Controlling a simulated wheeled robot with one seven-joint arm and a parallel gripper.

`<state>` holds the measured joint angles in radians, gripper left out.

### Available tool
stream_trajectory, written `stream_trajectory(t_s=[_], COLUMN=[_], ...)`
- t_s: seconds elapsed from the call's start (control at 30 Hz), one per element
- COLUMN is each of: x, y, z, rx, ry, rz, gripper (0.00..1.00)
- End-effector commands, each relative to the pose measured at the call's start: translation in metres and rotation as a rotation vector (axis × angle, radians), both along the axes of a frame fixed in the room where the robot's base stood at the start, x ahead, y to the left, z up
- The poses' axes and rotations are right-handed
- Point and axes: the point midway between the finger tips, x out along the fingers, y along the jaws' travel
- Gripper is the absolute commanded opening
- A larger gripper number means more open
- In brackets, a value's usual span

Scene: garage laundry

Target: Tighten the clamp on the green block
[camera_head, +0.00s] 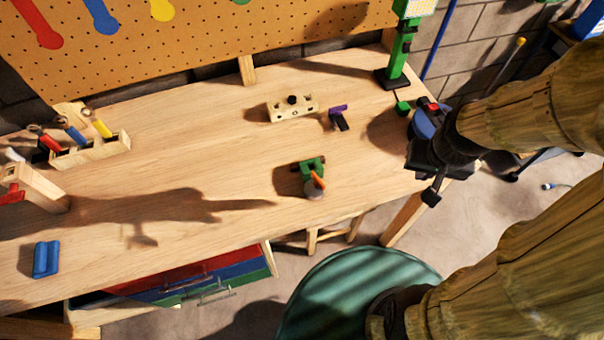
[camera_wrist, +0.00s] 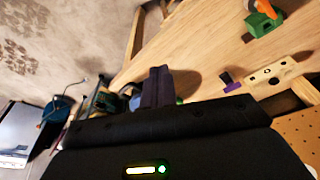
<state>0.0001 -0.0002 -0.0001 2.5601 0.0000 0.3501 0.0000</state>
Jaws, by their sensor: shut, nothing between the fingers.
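The green block (camera_head: 311,165) sits on the workbench right of centre, with an orange handle (camera_head: 318,180) and a round grey part at its front. I take these to be the clamp. The block also shows at the top right of the wrist view (camera_wrist: 262,24), with its orange part (camera_wrist: 264,7). My gripper (camera_head: 432,196) is at the bench's right end, to the right of the block and well apart from it. Its fingers (camera_wrist: 157,86) are together and hold nothing. The contact between clamp and block is too small to make out.
A wooden holed block (camera_head: 293,108) and a purple-and-black piece (camera_head: 339,117) lie behind the green block. A green lamp stand (camera_head: 393,77) and small green cube (camera_head: 403,108) are at the back right. A tool rack (camera_head: 90,150) and blue piece (camera_head: 46,259) are left. The bench's middle is clear.

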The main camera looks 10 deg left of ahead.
Motion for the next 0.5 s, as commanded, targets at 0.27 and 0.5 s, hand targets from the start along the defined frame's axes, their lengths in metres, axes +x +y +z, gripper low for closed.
stream_trajectory(t_s=[0.27, 0.5], x=[0.005, 0.012], y=[0.020, 0.071], z=[-0.004, -0.018], rx=[-0.026, -0.125], ry=[0.041, 0.150], rz=[0.134, 0.499], gripper=[0.00, 0.00])
